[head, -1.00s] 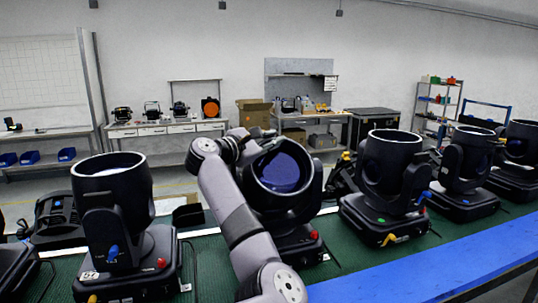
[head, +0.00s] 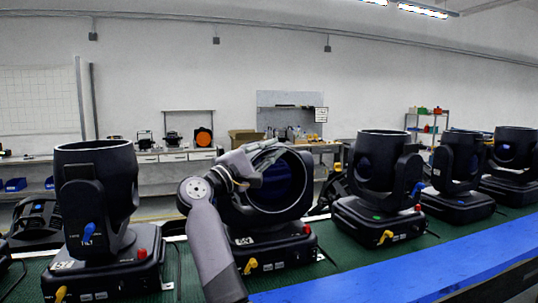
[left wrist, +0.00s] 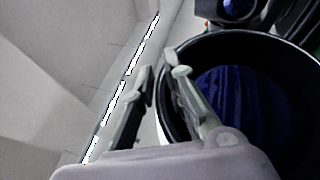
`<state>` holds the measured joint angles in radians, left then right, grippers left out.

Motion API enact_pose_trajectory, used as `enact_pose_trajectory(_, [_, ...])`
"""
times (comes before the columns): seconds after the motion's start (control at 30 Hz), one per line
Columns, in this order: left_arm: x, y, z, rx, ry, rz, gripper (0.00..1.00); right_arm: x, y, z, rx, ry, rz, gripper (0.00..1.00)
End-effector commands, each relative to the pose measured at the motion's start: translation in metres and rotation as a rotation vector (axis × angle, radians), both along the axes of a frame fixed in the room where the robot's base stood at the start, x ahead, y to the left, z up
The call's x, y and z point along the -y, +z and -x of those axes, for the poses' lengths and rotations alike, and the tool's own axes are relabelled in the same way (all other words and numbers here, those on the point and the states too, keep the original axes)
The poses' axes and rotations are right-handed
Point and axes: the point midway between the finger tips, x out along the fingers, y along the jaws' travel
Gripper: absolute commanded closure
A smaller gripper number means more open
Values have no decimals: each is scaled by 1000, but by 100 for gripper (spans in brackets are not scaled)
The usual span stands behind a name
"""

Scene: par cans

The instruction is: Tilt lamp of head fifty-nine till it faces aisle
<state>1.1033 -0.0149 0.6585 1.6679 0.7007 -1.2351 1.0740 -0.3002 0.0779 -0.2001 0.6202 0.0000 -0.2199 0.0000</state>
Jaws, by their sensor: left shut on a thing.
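The middle moving head has a black lamp barrel (head: 308,190) on a base (head: 278,248) with a white number label too small to read surely. Its round mouth, with a dark blue lens (head: 280,184), is tilted over toward me and the blue strip. My left gripper (head: 270,150) is at the upper left of this mouth, shut on the barrel's rim. In the left wrist view, the two fingers (left wrist: 162,75) straddle the rim, with the blue lens (left wrist: 235,100) to their right. My right gripper is not in view.
Another moving head (head: 95,195) stands upright close on the left. Several more (head: 380,165) stand to the right on the green mat (head: 340,262). A blue strip (head: 420,262) runs along the near edge. Workbenches and shelves are far behind.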

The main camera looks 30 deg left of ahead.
Motion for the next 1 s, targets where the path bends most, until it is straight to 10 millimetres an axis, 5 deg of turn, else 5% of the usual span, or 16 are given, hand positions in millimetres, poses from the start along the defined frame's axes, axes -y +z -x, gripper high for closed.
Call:
enact_pose_trajectory(0.63, [3, -12, -1, -19, -1, 3, 100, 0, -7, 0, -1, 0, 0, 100])
enact_pose_trajectory(0.67, [3, -12, -1, -19, -1, 3, 86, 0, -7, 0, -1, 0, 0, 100])
enact_pose_trajectory(1.0, [2, -9, 0, -12, 0, 2, 64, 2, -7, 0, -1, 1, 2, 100])
